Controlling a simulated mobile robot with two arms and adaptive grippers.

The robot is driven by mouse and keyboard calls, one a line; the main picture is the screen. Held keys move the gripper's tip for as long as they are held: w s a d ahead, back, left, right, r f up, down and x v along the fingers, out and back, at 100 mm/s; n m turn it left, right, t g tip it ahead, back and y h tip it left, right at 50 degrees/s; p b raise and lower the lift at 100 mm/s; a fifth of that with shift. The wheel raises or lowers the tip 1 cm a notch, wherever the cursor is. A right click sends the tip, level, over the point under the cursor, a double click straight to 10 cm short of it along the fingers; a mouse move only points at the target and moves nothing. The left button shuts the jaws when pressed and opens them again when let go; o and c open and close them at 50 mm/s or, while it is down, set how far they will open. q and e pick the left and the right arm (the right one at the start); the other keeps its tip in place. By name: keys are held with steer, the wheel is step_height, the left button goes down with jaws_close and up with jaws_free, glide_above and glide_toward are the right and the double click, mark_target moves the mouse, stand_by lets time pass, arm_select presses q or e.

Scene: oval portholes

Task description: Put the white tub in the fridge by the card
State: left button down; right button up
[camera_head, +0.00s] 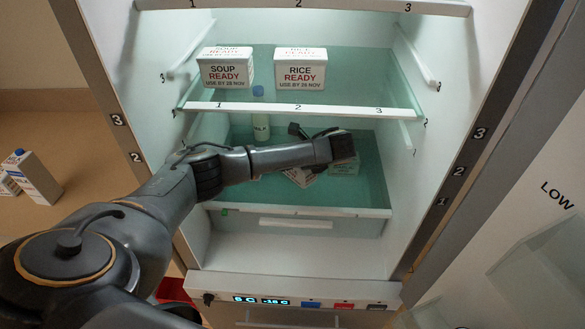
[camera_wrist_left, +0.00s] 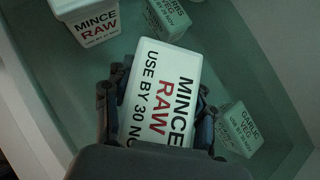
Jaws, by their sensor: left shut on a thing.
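My left gripper (camera_head: 318,158) reaches into the open fridge, over the shelf below the ready-meal tubs. In the left wrist view its fingers (camera_wrist_left: 158,108) are shut on a white tub (camera_wrist_left: 162,75) lettered "MINCE RAW, USE BY 30 NO…", one finger on each side. In the head view a part of the white tub (camera_head: 300,178) shows below the gripper, looking tilted; the wrist hides the rest. I cannot tell whether it touches the shelf (camera_head: 300,211). Another "MINCE RAW" tub (camera_wrist_left: 92,28) stands at top left in the wrist view. No card is readable. My right gripper is not in view.
A "SOUP READY" tub (camera_head: 225,70) and a "RICE READY" tub (camera_head: 300,70) stand on the shelf above. A blue-capped bottle (camera_head: 260,122) stands behind my arm. In the wrist view a "GARLIC" tub (camera_wrist_left: 240,128) is close on the right. Cartons (camera_head: 34,175) stand on the left counter.

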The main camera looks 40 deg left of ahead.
arm_select(q)
steer(key=shift+s+r, duration=0.1)
steer(key=shift+c, duration=2.2)
jaws_free()
steer(key=shift+d+r, duration=0.1)
steer(key=shift+d, duration=0.1)
steer(key=b+v, duration=0.1)
steer(key=v, duration=0.7)
steer(key=shift+d+r, duration=0.2)
steer(key=shift+d, duration=0.1)
steer(key=shift+s+d+r+p, duration=0.1)
steer(key=shift+d+r+p, duration=0.25)
steer(key=shift+r+p, duration=0.5)
steer(key=shift+s+d+r+p, duration=0.2)
steer(key=shift+d+r+p, duration=0.1)
steer(key=shift+d+p, duration=0.3)
